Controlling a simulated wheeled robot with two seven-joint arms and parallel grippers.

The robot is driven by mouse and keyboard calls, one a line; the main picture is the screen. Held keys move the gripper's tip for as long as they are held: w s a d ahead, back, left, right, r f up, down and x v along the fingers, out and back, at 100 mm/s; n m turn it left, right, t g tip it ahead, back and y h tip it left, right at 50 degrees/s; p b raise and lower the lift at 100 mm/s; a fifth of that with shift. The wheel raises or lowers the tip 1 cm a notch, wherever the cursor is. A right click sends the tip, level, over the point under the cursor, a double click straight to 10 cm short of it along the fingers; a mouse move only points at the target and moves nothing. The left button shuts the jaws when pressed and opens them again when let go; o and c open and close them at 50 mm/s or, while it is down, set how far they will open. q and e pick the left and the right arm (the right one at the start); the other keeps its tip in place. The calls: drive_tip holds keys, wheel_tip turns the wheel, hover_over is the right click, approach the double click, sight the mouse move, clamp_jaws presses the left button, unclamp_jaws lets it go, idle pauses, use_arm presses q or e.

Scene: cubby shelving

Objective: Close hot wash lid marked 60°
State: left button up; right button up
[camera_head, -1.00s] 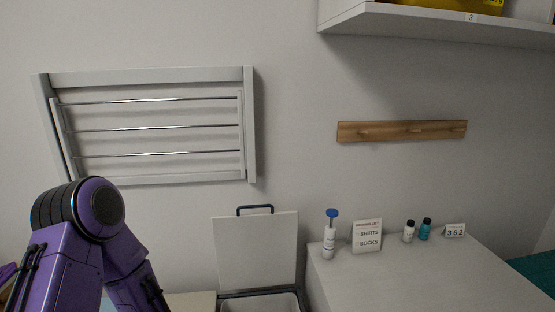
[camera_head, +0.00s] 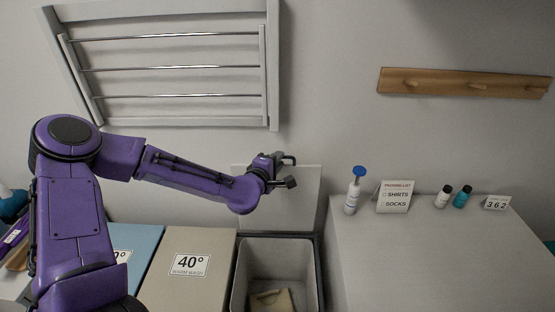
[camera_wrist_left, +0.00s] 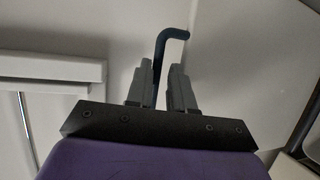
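The open light-grey lid (camera_head: 305,195) stands upright behind its bin (camera_head: 240,270), leaning near the wall. No 60° mark shows on the side I see. Its dark blue handle (camera_head: 292,160) rises from the top edge. My left gripper (camera_head: 287,174) is at the lid's top, in front of the handle. In the left wrist view the handle (camera_wrist_left: 160,60) runs between the two fingers of the left gripper (camera_wrist_left: 160,80), with a narrow gap beside it; the fingers look open around it. My right gripper is not in view.
A closed beige lid marked 40° warm wash (camera_head: 215,245) and a blue lid (camera_head: 145,240) lie left of the open bin. A yellowish item (camera_head: 270,300) lies inside the bin. A white cabinet (camera_head: 430,260) with bottles and signs stands right. A drying rack (camera_head: 165,68) hangs above.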

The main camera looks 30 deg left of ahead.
use_arm(q)
drive_tip(key=shift+a+r, duration=0.2)
drive_tip(key=shift+a, duration=0.15)
drive_tip(key=shift+w+d+f, duration=0.15)
drive_tip(key=shift+w, duration=0.05)
clamp_jaws()
drive_tip(key=shift+s, duration=0.15)
idle(0.8)
